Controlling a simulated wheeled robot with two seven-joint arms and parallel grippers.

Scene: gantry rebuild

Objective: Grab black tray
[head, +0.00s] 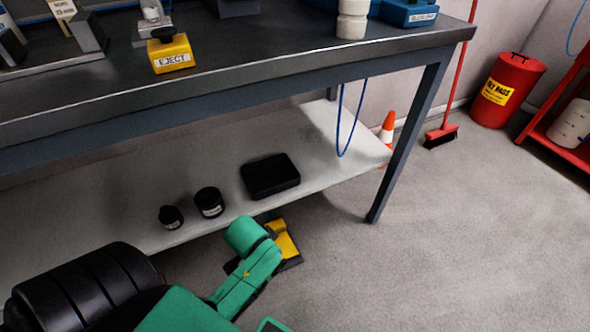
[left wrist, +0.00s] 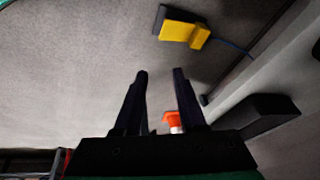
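The black tray (head: 270,176) lies flat on the pale lower shelf under the workbench, in the head view. A dark flat block (left wrist: 265,115) at the right of the left wrist view looks like the same tray, seen edge-on. My left gripper (left wrist: 160,75) is open, its two dark fingers apart with nothing gripped between them. In the head view my green arm reaches in from the lower left, in front of the shelf; its fingers are hidden there. My right gripper is not in view.
Two small black containers (head: 209,202) stand left of the tray on the shelf (head: 335,165). A yellow-and-black object (head: 285,240) lies on the floor beside my arm. A blue cable (head: 340,130) hangs near the bench leg (head: 410,135). An orange cone (head: 387,130) stands behind.

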